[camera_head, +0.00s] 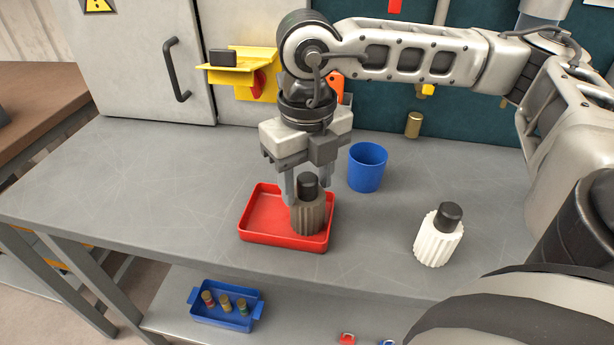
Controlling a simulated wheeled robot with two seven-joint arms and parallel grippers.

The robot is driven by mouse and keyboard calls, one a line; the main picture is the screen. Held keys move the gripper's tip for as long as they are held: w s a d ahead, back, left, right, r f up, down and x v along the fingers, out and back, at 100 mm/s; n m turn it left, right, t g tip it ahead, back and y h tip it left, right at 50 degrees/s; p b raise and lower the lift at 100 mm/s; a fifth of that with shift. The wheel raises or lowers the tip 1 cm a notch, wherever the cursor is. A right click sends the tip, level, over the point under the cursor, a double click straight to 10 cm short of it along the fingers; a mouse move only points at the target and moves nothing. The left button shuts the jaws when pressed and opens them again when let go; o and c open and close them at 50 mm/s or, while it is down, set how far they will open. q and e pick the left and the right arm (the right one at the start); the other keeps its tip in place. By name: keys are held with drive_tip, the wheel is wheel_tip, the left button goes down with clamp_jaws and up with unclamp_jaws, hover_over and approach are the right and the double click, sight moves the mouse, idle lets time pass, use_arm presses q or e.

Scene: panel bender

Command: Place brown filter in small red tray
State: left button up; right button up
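The brown filter (309,217) is a ribbed cylinder with a black cap. It stands nearly upright at the right side of the small red tray (258,236), within the tray's outline. I cannot tell whether its base touches the tray floor. My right gripper (308,188) points down over the filter, with one finger on each side of its cap and upper body. The fingertips are close to the filter, but whether they press on it is unclear. My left gripper is not in view.
A blue cup (367,168) stands just right of the tray. A white ribbed filter with a black cap (439,236) stands further right. A yellow holder (243,72) is behind. A blue bin (223,317) sits on the lower shelf. The table's left part is clear.

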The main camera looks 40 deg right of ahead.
wheel_tip(320, 180, up, 12)
drive_tip(key=shift+r, duration=0.25)
idle(0.4)
idle(0.5)
